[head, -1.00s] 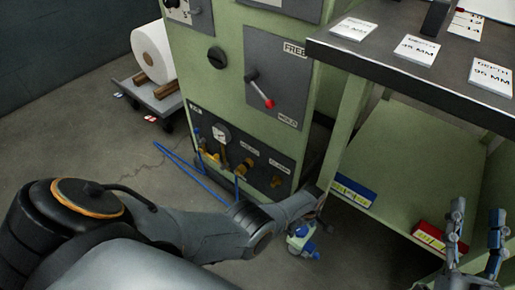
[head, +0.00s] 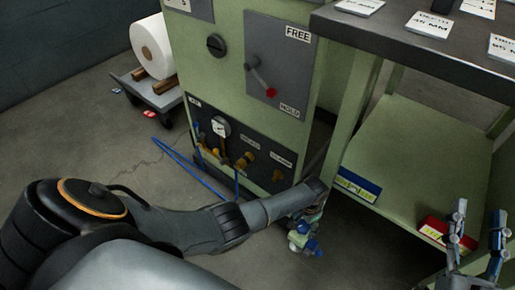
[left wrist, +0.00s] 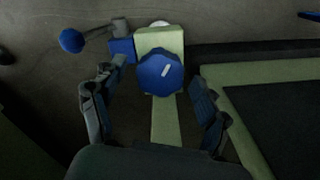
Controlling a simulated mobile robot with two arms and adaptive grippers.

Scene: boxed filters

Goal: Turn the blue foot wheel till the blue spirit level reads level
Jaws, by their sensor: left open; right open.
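The blue foot wheel (left wrist: 160,73), with a white mark on its top, sits on a pale green block in the left wrist view. My left gripper (left wrist: 155,90) is open, with one finger on each side of the wheel and gaps to both. In the head view my left gripper (head: 314,215) is low beside the bench leg and partly hides the foot. The blue spirit level (head: 358,185) is fixed at the lower shelf's left edge; its yellow vial shows, but the bubble is too small to read. My right gripper (head: 476,232) is open and empty at the lower right.
A blue ball on a lever (left wrist: 72,40) stands left of the wheel. A red spirit level (head: 440,232) is at the shelf's front edge. The green machine (head: 230,85) with hoses stands behind my left arm. The bench top (head: 400,40) overhangs. The shelf (head: 420,150) is mostly bare.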

